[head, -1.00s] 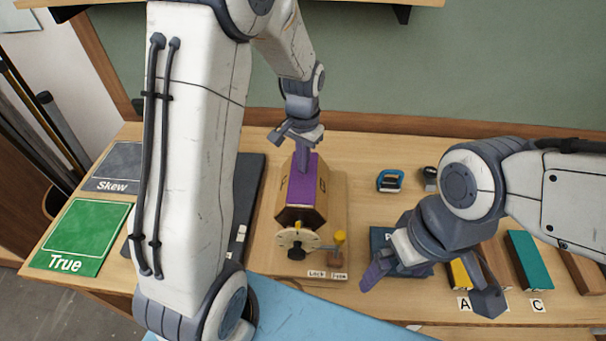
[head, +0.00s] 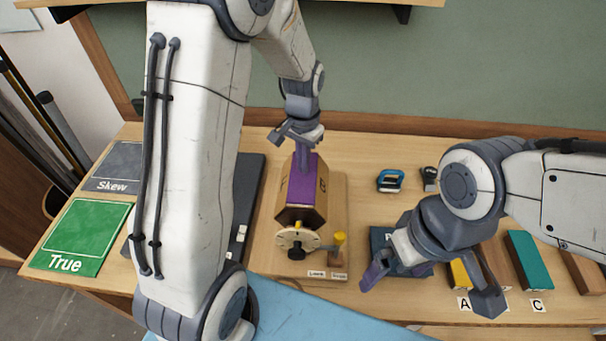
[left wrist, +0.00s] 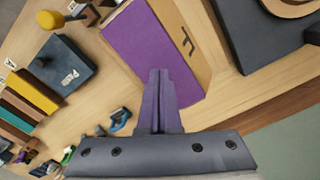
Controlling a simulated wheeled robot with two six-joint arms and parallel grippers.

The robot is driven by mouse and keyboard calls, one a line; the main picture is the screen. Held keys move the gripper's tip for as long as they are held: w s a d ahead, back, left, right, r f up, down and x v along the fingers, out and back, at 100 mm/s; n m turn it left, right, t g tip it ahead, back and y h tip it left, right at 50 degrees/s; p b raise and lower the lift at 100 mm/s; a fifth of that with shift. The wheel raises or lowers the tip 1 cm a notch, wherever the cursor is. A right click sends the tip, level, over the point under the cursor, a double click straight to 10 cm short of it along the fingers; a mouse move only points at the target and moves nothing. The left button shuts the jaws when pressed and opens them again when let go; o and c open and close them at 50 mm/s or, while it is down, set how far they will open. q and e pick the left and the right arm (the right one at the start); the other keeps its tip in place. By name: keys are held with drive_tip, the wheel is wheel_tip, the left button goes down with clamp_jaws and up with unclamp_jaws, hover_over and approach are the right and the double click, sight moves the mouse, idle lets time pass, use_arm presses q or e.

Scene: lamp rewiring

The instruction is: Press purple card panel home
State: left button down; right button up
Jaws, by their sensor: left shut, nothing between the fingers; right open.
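The purple card panel (head: 297,195) lies on the upper face of a tan faceted box on a wooden stand. In the left wrist view the purple panel (left wrist: 150,45) shows as a wide flat sheet beside a tan face with a dark mark. My left gripper (head: 304,162) is shut and empty, pointing down at the panel's far end. In the left wrist view its closed fingertips (left wrist: 158,75) overlap the panel's edge; whether they touch it I cannot tell. My right gripper (head: 430,287) is open and empty at the right, over the table's front part.
A pale dial (head: 298,240) and a yellow-topped peg (head: 339,240) stand at the box's near end. A blue-handled clamp-like item (head: 390,181), a teal block (head: 528,258) and a green True pad (head: 80,236) lie around. My left arm hides part of the table.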

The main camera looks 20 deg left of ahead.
sight(303, 175)
use_arm(q)
drive_tip(key=shift+f+b, duration=0.7)
drive_tip(key=shift+f, duration=0.3)
idle(0.4)
drive_tip(key=shift+s+f, duration=0.1)
drive_tip(key=shift+s, duration=0.05)
idle(0.8)
wheel_tip(303, 175, up, 7)
drive_tip(key=p, duration=0.6)
drive_tip(key=shift+r, duration=0.2)
drive_tip(key=shift+f, duration=0.1)
idle(0.3)
drive_tip(key=s+d+m+b, duration=0.2)
drive_tip(key=s+d+b, duration=0.4)
drive_tip(key=s+d, duration=0.35)
drive_tip(key=s+d+f+m+b, duration=0.1)
drive_tip(key=s+d+b, duration=0.1)
drive_tip(key=s, duration=0.5)
drive_tip(key=s+d+f+m+h+b, duration=0.1)
drive_tip(key=s+d+b, duration=0.1)
drive_tip(key=s, duration=0.5)
drive_tip(key=shift+d+b, duration=0.25)
drive_tip(key=shift+b, duration=0.1)
